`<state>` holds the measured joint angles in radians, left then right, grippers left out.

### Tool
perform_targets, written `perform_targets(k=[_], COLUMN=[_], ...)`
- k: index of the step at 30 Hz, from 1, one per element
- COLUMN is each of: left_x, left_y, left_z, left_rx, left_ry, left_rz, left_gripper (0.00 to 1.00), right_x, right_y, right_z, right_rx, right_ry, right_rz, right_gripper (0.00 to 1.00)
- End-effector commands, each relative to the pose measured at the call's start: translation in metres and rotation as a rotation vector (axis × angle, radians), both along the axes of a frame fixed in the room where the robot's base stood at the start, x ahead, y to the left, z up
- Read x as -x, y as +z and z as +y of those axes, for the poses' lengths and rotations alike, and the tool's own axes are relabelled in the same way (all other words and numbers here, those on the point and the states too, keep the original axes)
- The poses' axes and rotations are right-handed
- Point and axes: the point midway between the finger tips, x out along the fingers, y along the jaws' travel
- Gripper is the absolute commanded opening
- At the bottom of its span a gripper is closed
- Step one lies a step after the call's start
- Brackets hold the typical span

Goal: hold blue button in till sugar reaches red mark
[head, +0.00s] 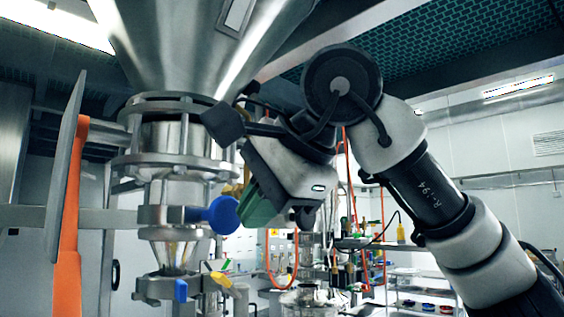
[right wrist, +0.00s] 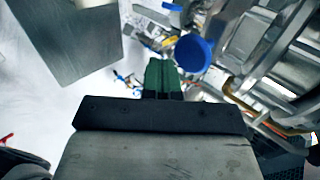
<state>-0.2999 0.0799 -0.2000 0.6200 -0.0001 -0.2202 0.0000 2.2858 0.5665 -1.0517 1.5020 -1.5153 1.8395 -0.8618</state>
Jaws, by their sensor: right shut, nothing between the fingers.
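The round blue button (head: 224,214) sticks out to the right from the steel sifter column, below the large metal hopper. My right gripper (head: 256,210), with green fingers, is shut and empty just right of the button. In the right wrist view, the green fingers (right wrist: 162,74) point up beside the blue button (right wrist: 193,53), which lies to their upper right. I cannot tell whether the fingertips touch it. I see no red mark. My left gripper is out of view.
The steel hopper (head: 190,45) hangs above the column. A smaller blue handle (head: 181,290) and a yellow one (head: 221,279) sit lower down. A grey panel with an orange strip (head: 70,200) stands at the left. Shelves (head: 425,290) are in the background right.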

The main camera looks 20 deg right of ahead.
Motion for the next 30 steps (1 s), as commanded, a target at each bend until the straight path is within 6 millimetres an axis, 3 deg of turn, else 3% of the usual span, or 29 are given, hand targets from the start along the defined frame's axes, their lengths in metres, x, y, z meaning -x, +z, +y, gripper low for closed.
perform_targets(k=[1, 6, 20, 30], left_x=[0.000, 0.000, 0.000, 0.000], left_y=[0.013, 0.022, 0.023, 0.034], left_z=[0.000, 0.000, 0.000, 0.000], left_rx=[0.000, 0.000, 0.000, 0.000], left_ry=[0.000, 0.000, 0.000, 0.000], left_rz=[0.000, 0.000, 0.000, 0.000], left_gripper=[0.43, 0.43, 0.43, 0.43], right_x=[-0.009, -0.026, -0.032, -0.060], right_y=[0.007, 0.005, 0.003, 0.003], right_z=[0.003, 0.010, 0.012, 0.022], right_rx=[0.000, -0.001, -0.001, -0.002], right_ry=[-0.001, 0.000, 0.001, -0.001], right_rz=[0.003, 0.001, -0.001, 0.000], right_gripper=[0.00, 0.00, 0.00, 0.00])
